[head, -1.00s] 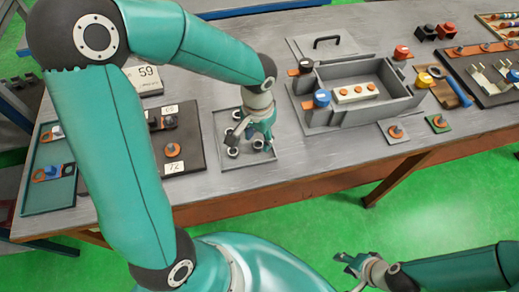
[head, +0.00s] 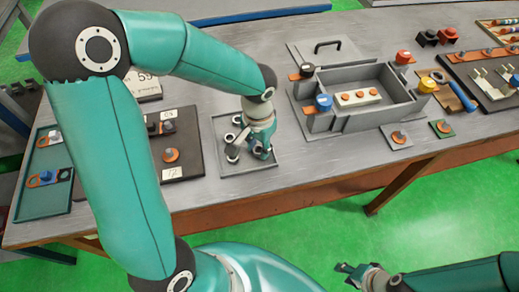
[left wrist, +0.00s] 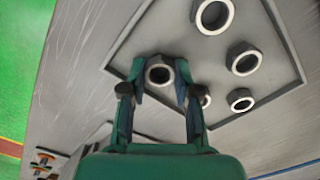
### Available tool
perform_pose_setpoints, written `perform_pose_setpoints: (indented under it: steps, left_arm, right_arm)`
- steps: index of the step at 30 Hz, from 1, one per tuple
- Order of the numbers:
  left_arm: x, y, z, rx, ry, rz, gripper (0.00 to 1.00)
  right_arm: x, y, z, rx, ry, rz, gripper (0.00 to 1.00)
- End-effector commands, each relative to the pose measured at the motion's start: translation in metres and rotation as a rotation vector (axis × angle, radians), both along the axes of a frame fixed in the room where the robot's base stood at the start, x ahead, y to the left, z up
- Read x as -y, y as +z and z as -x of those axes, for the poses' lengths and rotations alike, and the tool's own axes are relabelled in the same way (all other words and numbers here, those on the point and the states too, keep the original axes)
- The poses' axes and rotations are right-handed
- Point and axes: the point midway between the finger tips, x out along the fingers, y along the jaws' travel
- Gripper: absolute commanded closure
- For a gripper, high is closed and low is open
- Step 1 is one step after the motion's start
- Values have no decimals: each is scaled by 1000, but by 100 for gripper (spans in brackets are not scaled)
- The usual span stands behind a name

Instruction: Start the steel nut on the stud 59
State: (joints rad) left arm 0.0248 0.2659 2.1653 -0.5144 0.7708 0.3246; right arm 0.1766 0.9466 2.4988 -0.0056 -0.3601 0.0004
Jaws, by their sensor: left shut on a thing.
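Several steel nuts lie in a shallow grey tray (head: 268,183) on the bench. My left gripper (head: 248,153) points down over this tray. In the left wrist view its two fingers (left wrist: 161,78) are on either side of one dark steel nut with a bright rim (left wrist: 160,71), and they are shut on it. Other loose nuts (left wrist: 243,60) lie beside it. A card (head: 148,86) reading 59 is partly behind my left arm. Stud 59 itself cannot be made out; my arm covers part of that area. My right gripper (head: 347,269) is away from the bench, over the floor.
A dark board (head: 188,142) with labelled orange-washer studs stands left of the tray. A green-edged tray (head: 45,200) lies at the far left. A grey open box (head: 375,112) with coloured caps stands to the right.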

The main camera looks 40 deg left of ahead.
Motion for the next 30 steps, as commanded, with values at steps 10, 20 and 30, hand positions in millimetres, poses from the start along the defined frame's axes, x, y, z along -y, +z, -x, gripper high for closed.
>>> perform_pose_setpoints:
  steps: [10,20,30]
  left_arm:
    - [0,29,-1,2,-1,0,97]
    - [0,56,-1,2,0,0,97]
    - [0,82,0,1,0,0,97]
  right_arm:
    - [0,22,0,0,0,0,60]
    - [0,42,0,0,0,0,60]
    - [0,63,0,0,0,0,60]
